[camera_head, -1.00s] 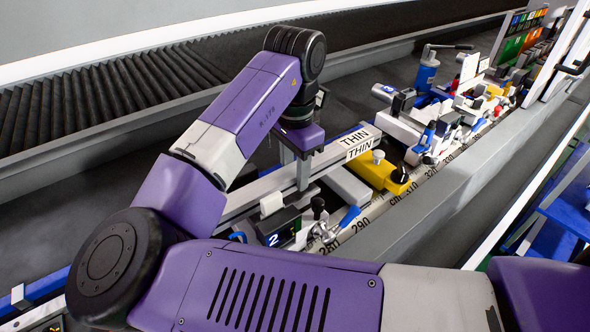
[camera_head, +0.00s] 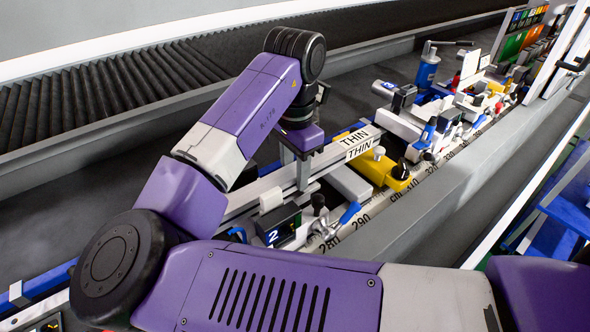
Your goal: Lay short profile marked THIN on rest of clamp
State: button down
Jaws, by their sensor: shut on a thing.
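The short profile marked THIN (camera_head: 270,182) is a long silvery bar with white THIN labels at its right end. My gripper (camera_head: 303,185) points down and is shut on the profile near its middle. The profile lies over the clamp units along the scale. The clamp with the black box marked 2 (camera_head: 280,228) is below its left part, with a blue-handled lever (camera_head: 349,213) beside it. The yellow block (camera_head: 385,171) is under or just behind the labelled end. Whether the profile touches the rest is too small to tell, and my arm hides its left end.
A scale rail (camera_head: 360,219) with numbers runs along the front. More clamps and a blue cylinder (camera_head: 427,72) stand at the back right. A ribbed dark conveyor (camera_head: 120,95) runs behind. The grey bed between conveyor and clamps is clear.

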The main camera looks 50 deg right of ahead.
jog(key=shift+f, duration=0.2)
jog(key=c, duration=0.8)
grip_release()
jog(key=shift+c, duration=0.2)
jog(key=shift+r, duration=0.15)
notch_tip(320, 180, up, 8)
jog(key=shift+f, duration=0.2)
